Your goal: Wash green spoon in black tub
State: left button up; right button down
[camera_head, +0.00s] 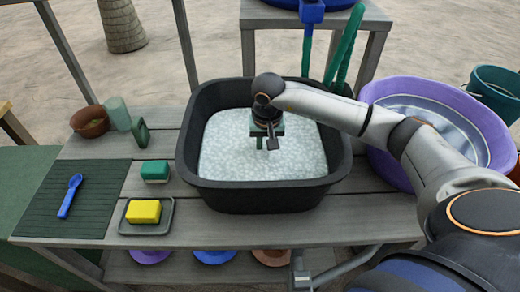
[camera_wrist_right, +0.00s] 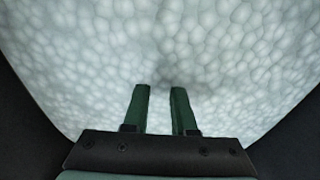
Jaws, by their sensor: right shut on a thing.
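The black tub (camera_head: 335,168) stands on the slatted table, filled with white foam (camera_head: 225,150); the foam also fills the right wrist view (camera_wrist_right: 160,45). My right gripper (camera_head: 265,147) points down into the tub near its middle. In the right wrist view its two green fingers (camera_wrist_right: 160,95) are a small gap apart, with their tips at the foam. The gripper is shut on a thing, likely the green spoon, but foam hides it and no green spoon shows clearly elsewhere. My left gripper is not in view.
A blue spoon (camera_head: 70,196) lies on the dark green mat (camera_head: 100,185). A yellow sponge (camera_head: 143,211) sits on a small tray (camera_head: 165,224), with a green block (camera_head: 155,171) behind it. A purple basin (camera_head: 490,115) stands right of the tub, under my right arm.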

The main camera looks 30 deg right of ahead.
jog(key=shift+w+a, duration=0.6)
jog(key=shift+a, duration=0.35)
jog(key=shift+s+d, duration=0.35)
jog(key=shift+d, duration=0.2)
jog(key=shift+s+d, duration=0.35)
jog(key=shift+d, duration=0.2)
jog(key=shift+w+a+b, duration=0.25)
jog(key=shift+w+a, duration=0.1)
jog(key=shift+a, duration=0.2)
jog(key=shift+w+a+b, duration=0.2)
jog(key=shift+w+a, duration=0.15)
jog(key=shift+a, duration=0.2)
jog(key=shift+s+d, duration=0.35)
jog(key=shift+d, duration=0.25)
